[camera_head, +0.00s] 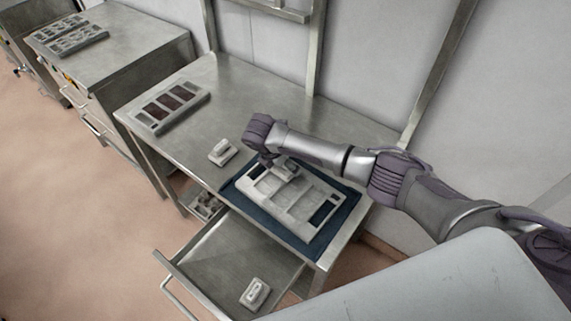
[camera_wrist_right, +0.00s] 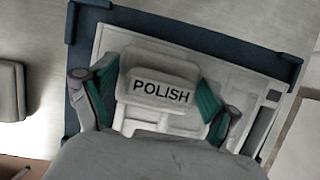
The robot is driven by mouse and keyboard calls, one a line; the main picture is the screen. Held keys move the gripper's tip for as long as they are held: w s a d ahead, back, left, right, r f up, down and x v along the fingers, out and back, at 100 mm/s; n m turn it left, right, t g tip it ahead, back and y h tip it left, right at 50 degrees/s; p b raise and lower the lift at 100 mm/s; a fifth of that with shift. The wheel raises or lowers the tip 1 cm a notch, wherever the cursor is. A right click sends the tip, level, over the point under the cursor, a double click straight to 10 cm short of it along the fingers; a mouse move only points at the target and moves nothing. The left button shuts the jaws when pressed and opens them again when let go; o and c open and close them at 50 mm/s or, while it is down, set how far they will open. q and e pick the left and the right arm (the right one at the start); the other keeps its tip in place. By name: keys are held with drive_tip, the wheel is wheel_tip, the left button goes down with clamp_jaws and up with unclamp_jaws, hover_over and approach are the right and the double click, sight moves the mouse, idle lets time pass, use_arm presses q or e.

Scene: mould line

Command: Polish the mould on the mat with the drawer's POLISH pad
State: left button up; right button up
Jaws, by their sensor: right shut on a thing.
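The mould (camera_head: 306,208), a pale grey plate with rectangular recesses, lies on the dark blue mat (camera_head: 262,217). My right gripper (camera_head: 276,164) is over the mould's far-left part. In the right wrist view, its green-lined fingers are shut on the pad marked POLISH (camera_wrist_right: 162,90). The pad is over the mould (camera_wrist_right: 250,86); I cannot tell whether it touches the surface. The drawer (camera_head: 212,268) below the bench stands open, with another pale block (camera_head: 255,293) in its front part. My left gripper is not in view.
A small pale block (camera_head: 222,152) stands on the bench (camera_head: 225,100) left of the mat. A tray with dark recesses (camera_head: 168,107) lies farther left. Frame posts rise behind the bench. The bench between tray and mat is mostly clear.

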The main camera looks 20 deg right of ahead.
wheel_tip(320, 180, up, 3)
drive_tip(key=p, duration=0.3)
drive_tip(key=shift+r, duration=2.55)
drive_tip(key=shift+f, duration=0.1)
